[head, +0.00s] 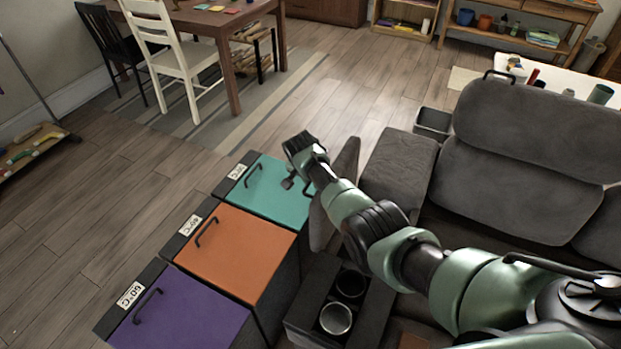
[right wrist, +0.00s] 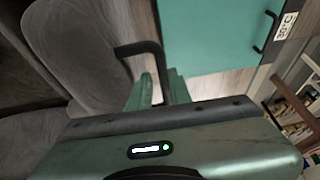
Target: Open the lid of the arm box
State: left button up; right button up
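The arm box is part of the grey sofa, and its grey lid (head: 347,163) stands tilted up, seen nearly edge-on in the head view. The lid's padded grey face fills the left of the right wrist view (right wrist: 85,50). A black bar handle (right wrist: 138,48) juts from it. My right gripper (head: 306,170) is beside the raised lid. In the right wrist view its green fingers (right wrist: 160,90) are around the handle's outer end and look closed on it. My arm hides part of the box, and its inside cannot be made out. My left gripper is out of view.
Teal (head: 272,190), orange (head: 237,255) and purple (head: 185,318) bins with temperature labels stand left of the lid. A cup-holder console (head: 310,309) is nearer me. The grey sofa (head: 520,160) fills the right. Open wooden floor (head: 350,85) lies beyond, with a table and chairs upper left.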

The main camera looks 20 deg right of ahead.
jog(key=shift+s+a+r, duration=0.1)
jog(key=shift+r, duration=0.35)
jog(key=p+v, duration=0.1)
jog(key=v, duration=0.5)
jog(key=shift+r, duration=0.25)
jog(key=shift+s+a, duration=0.1)
jog(key=shift+a, duration=0.05)
